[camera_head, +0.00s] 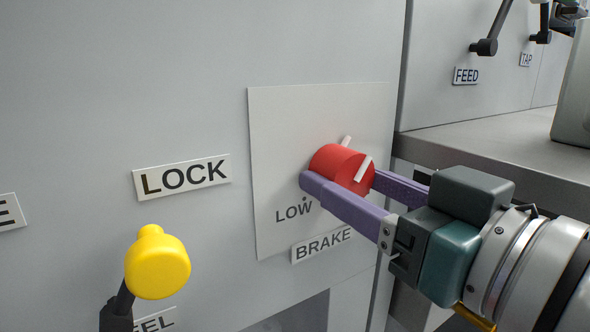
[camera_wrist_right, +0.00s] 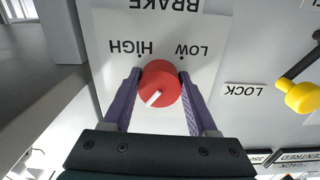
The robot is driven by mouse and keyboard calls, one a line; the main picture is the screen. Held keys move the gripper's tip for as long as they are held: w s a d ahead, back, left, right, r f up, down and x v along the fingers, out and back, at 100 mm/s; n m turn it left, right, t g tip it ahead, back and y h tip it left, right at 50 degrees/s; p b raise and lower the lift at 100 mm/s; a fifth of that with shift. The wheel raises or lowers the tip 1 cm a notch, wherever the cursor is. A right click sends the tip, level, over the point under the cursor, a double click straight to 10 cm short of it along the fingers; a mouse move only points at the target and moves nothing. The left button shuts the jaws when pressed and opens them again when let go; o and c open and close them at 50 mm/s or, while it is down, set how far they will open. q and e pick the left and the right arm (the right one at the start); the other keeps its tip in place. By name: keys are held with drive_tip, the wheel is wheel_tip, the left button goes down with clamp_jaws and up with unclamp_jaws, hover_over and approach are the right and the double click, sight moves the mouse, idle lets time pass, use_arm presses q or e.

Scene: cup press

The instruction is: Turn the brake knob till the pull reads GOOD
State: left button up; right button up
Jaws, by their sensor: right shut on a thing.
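The red brake knob (camera_head: 336,160) sits on a pale plate (camera_head: 275,130) on the grey wall. A white pointer line (camera_head: 364,168) on its face slants up and to the right. My right gripper (camera_head: 343,179) is shut on the knob, with one purple finger on each side. In the right wrist view, which is upside down, the knob (camera_wrist_right: 165,73) is between the two fingers (camera_wrist_right: 160,79), and its pointer slants down-left. The words LOW (camera_wrist_right: 192,50) and HIGH (camera_wrist_right: 131,46) are on the plate. No pull reading shows. My left gripper is not in view.
A yellow ball-topped lever (camera_head: 157,265) stands out left of the plate, below the LOCK label (camera_head: 181,177). A grey ledge (camera_head: 490,130) juts out at the right, under the FEED (camera_head: 466,76) and TAP (camera_head: 526,59) labels and dark levers (camera_head: 488,44).

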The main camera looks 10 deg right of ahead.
drive_tip(key=n+p, duration=0.2)
drive_tip(key=p, duration=0.1)
drive_tip(key=shift+r+n, duration=0.2)
drive_tip(key=shift+n, duration=0.1)
drive_tip(key=shift+n+p, duration=0.7)
drive_tip(key=shift+n, duration=0.2)
drive_tip(key=shift+d+f+n+p, duration=0.1)
drive_tip(key=shift+f+n+p, duration=0.05)
drive_tip(key=shift+n+p, duration=0.2)
drive_tip(key=o, duration=1.4)
